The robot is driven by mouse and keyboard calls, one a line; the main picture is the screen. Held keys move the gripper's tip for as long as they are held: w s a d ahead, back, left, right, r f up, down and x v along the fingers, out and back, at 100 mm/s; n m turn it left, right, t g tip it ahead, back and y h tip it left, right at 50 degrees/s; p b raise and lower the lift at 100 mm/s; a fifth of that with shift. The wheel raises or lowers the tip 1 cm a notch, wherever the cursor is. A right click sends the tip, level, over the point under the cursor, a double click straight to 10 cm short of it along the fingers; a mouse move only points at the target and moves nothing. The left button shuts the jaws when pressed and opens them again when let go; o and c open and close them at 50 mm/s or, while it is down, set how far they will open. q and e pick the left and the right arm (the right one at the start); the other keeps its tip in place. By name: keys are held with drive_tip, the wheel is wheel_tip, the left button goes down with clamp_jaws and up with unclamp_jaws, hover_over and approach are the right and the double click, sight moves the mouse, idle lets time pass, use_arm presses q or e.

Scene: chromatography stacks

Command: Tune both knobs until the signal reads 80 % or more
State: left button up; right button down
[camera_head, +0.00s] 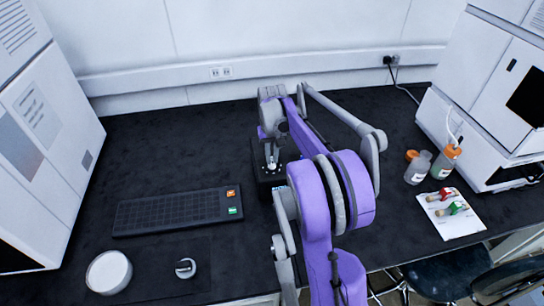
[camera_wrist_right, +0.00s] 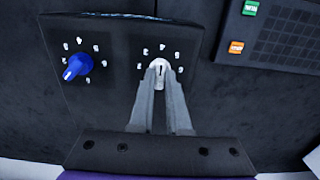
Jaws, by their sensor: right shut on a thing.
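A black control box (camera_wrist_right: 115,100) stands on the dark bench; in the head view the box (camera_head: 262,183) is mostly covered by my right arm. Its blue knob (camera_wrist_right: 75,68) is on the left in the wrist view, with a white pointer and a ring of white numbers, and is free. The white knob (camera_wrist_right: 158,66) sits to its right with its own numbers. My right gripper (camera_wrist_right: 160,82) is shut on the white knob; in the head view the gripper (camera_head: 271,163) points down over the box. No signal reading is legible. My left gripper is not in view.
A black keypad (camera_head: 175,211) with orange and green keys lies left of the box. A white round tub (camera_head: 108,272) and a small ring-shaped item (camera_head: 185,268) are in front. Bottles (camera_head: 445,162) and a white card (camera_head: 450,213) with vials lie right. White instruments flank the bench.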

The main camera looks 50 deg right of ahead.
sight(272, 160)
drive_tip(key=shift+n, duration=0.3)
drive_tip(key=n, duration=0.3)
drive_tip(key=shift+n, duration=2.5)
drive_tip(key=c, duration=0.9)
unclamp_jaws()
wheel_tip(272, 160, up, 11)
drive_tip(key=shift+f+p, duration=0.1)
drive_tip(key=shift+p, duration=0.5)
